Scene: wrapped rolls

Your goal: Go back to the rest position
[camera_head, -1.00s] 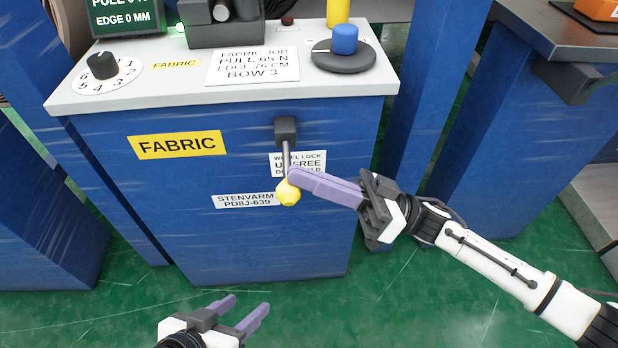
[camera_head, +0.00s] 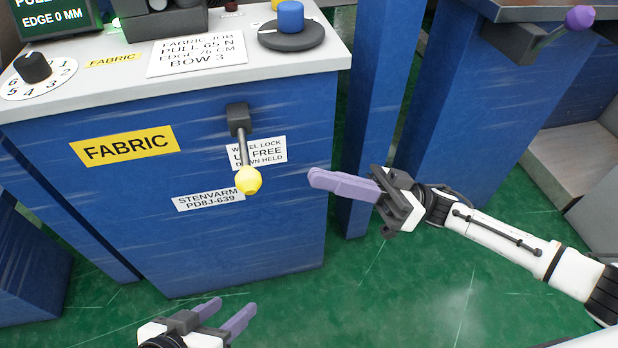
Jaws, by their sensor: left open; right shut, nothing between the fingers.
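My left gripper (camera_head: 224,312) is at the bottom of the head view, low in front of the blue cabinet. Its two purple fingers are apart and empty. My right gripper (camera_head: 318,179) is at the middle right, its purple fingers together with nothing between them. Its fingertips point left, toward the yellow knob (camera_head: 248,180) of the wheel lock lever, with a clear gap between them. The lever (camera_head: 243,150) hangs down from a dark block on the cabinet front.
The blue cabinet (camera_head: 200,240) carries a FABRIC label, a numbered dial (camera_head: 36,70) and a blue knob (camera_head: 290,16) on a dark disc. A blue post (camera_head: 375,110) and a second blue unit (camera_head: 480,110) stand to the right. Green floor (camera_head: 400,300) is open in front.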

